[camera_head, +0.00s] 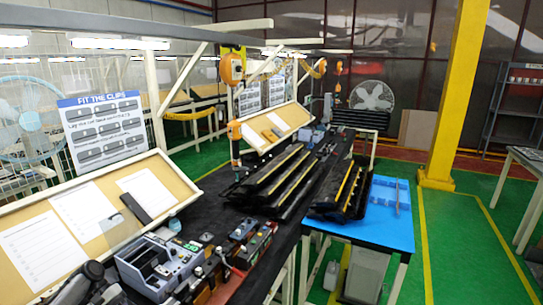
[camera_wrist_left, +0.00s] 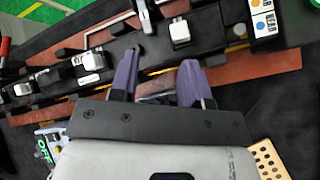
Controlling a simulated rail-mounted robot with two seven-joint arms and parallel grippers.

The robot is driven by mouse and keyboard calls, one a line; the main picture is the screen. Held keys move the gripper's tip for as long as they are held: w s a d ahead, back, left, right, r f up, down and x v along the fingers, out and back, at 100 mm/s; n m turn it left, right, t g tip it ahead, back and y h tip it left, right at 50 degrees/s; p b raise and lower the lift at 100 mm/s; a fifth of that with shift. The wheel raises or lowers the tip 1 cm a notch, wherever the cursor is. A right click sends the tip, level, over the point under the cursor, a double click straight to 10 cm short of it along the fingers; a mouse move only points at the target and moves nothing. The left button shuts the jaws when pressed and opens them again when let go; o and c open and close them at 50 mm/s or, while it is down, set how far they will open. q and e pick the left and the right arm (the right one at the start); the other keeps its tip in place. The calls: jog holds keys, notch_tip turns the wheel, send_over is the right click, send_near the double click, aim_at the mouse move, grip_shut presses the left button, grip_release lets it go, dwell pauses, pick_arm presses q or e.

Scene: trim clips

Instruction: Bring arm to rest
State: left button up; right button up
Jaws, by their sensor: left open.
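My left gripper (camera_wrist_left: 163,72) shows in the left wrist view with its two purple-grey fingers apart. No object is visibly held between them. The fingers point toward a black fixture rail (camera_wrist_left: 215,40) with light metal and white blocks on a reddish-brown base. One finger overlaps the rail in the picture; I cannot tell whether they touch. The fixture (camera_head: 243,250) also shows in the head view, on the dark bench at bottom centre. Dark rounded parts at the bottom left of the head view may be my left arm; its fingers are not distinct there. My right gripper is not in view.
A grey device with a green display (camera_head: 160,262) stands beside the fixture. Long black trim parts (camera_head: 275,178) lie farther along the bench. A blue-topped table (camera_head: 385,222) stands to the right. A sloped board (camera_head: 40,245) borders the left. Green floor lies open at right.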

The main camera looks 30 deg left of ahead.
pick_arm(q)
jog(key=w+m+y, duration=0.2)
jog(key=w+d+r+m+g+y, duration=0.1)
jog(key=w+m+y, duration=0.1)
jog(key=w+d+r+m+y, duration=0.1)
jog(key=w+m+y, duration=0.1)
jog(key=shift+w+m+g+y, duration=0.3)
jog(key=shift+w+m, duration=0.1)
jog(key=w+d+r+m+t+y, duration=0.2)
jog(key=w+d+m+y, duration=0.35)
jog(key=d, duration=0.35)
jog(key=s+d+r+m+t, duration=0.15)
jog(key=d+m+t, duration=0.35)
jog(key=d, duration=1.2)
jog(key=s+d+n+t+h, duration=0.1)
jog(key=s+d+t, duration=0.1)
jog(key=s+d, duration=0.85)
jog(key=s+d+f+n+g+h, duration=0.1)
jog(key=s+d+f, duration=0.15)
jog(key=s, duration=0.25)
jog(key=s+d+f+g+h, duration=0.1)
jog(key=s+d+f+g, duration=0.1)
jog(key=s+f, duration=0.25)
jog(key=s+d+f+n+g, duration=0.1)
jog(key=s+d+f, duration=0.15)
jog(key=s, duration=0.35)
notch_tip(320, 180, up, 16)
jog(key=p, duration=1.6)
jog(key=shift+a+g, duration=0.15)
jog(key=shift+g, duration=0.15)
